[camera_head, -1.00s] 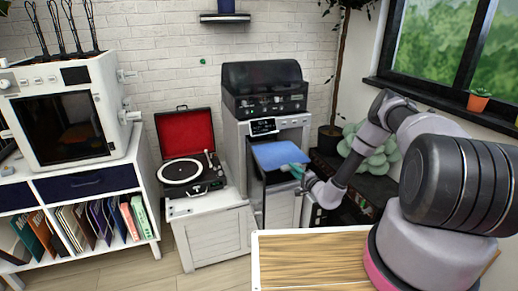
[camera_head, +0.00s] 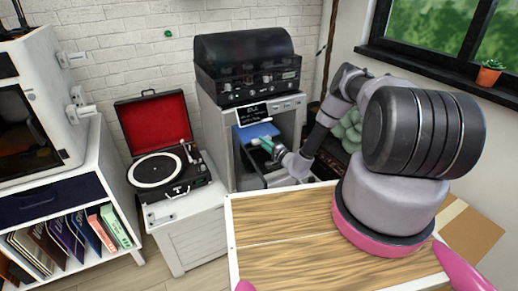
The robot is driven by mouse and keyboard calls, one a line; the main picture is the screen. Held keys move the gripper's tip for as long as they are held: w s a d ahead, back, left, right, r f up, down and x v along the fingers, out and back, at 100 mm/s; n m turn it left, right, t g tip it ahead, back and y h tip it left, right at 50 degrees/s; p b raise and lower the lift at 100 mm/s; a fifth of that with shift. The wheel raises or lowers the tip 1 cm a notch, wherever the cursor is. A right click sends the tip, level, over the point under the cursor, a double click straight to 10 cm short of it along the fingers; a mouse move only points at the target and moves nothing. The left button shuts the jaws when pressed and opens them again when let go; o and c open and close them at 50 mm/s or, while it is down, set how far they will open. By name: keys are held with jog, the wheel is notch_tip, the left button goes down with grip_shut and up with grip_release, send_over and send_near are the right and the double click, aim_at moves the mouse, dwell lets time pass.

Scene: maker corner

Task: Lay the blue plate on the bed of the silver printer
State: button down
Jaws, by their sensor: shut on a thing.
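The silver printer (camera_head: 222,121) stands against the brick wall with its front open and a small lit screen on it. The blue plate (camera_head: 256,131) is at the upper part of the opening, below the screen, and only part of it shows. My gripper (camera_head: 266,145) is shut on the near edge of the plate, with its teal fingers at the opening. The plate looks raised above the printer's floor. The bed is dark and partly hidden by my gripper and arm, so I cannot make out its surface.
A black-hooded machine (camera_head: 248,66) sits on top of the printer. A record player (camera_head: 158,170) with a red-lined lid stands on a white cabinet (camera_head: 190,230) to the left. A white enclosed machine (camera_head: 45,110) is at far left. A plant (camera_head: 350,128) is right of the printer.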

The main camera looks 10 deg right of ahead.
jog(key=shift+f, duration=2.8)
jog(key=c, duration=0.7)
grip_release()
jog(key=shift+s, duration=0.1)
jog(key=v, duration=1.2)
jog(key=shift+d, duration=0.1)
